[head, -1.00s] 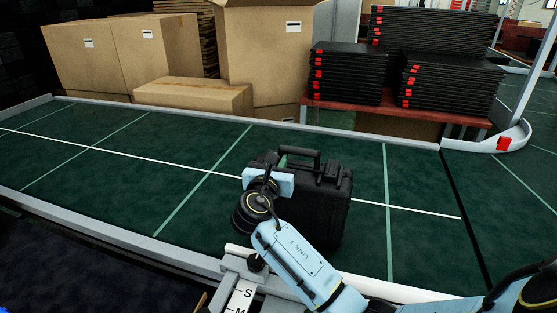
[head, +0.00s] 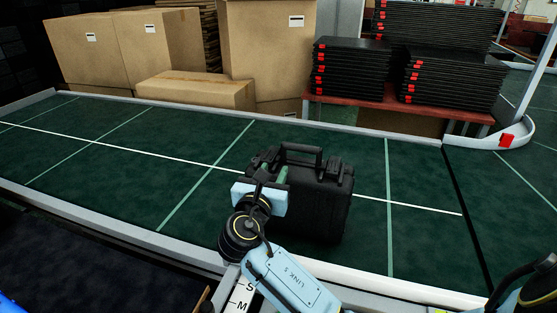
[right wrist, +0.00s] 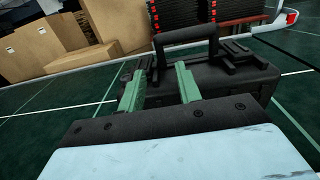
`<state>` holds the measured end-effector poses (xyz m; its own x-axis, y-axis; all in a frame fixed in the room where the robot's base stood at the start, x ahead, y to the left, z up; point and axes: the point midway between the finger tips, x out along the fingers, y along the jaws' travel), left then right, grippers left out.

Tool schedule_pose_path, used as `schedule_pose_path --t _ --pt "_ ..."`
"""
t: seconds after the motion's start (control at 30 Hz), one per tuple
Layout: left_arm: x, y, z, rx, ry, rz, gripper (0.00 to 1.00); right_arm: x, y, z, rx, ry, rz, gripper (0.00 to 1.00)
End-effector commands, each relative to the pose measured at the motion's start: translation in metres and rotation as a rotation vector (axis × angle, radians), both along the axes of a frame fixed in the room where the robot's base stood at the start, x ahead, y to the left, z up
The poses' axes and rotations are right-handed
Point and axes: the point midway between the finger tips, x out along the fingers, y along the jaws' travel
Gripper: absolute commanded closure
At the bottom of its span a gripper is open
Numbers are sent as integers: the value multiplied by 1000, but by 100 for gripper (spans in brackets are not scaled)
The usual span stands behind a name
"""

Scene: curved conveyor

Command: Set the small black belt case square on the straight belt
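The black case (head: 322,207) stands upright on the green straight belt (head: 125,170), its handle (head: 303,150) on top. Its broad side lies nearly along the belt, near the white centre line. My right gripper (head: 275,172) is on the near left side of the case, just short of the handle. In the right wrist view its two green fingers (right wrist: 160,87) are apart with nothing gripped between them, and the case (right wrist: 225,78) is beyond them. Whether a fingertip touches the case cannot be told. My left gripper is not in view.
Cardboard boxes (head: 185,92) stand behind the belt's far rail. Stacks of black trays (head: 350,75) sit on a red table (head: 420,107) at the back right. A black seam (head: 465,200) crosses the belt right of the case. The belt left of the case is clear.

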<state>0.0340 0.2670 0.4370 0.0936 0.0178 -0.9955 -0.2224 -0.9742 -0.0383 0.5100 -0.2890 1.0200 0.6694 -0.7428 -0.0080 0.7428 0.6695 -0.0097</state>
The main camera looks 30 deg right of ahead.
Motion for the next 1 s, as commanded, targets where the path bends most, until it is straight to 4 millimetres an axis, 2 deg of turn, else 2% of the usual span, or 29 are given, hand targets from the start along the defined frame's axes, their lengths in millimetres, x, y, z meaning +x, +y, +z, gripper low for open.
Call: schedule_pose_path --t 0.13,0.33,0.87,1.0 --pt "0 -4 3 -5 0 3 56 -19 21 0 2 1 2 66" --pt "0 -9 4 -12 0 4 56 -31 34 0 1 1 0 66" --pt "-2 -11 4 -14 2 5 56 -32 36 0 0 0 0 66" --pt "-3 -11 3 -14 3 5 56 -23 47 8 36 -61 41 66"
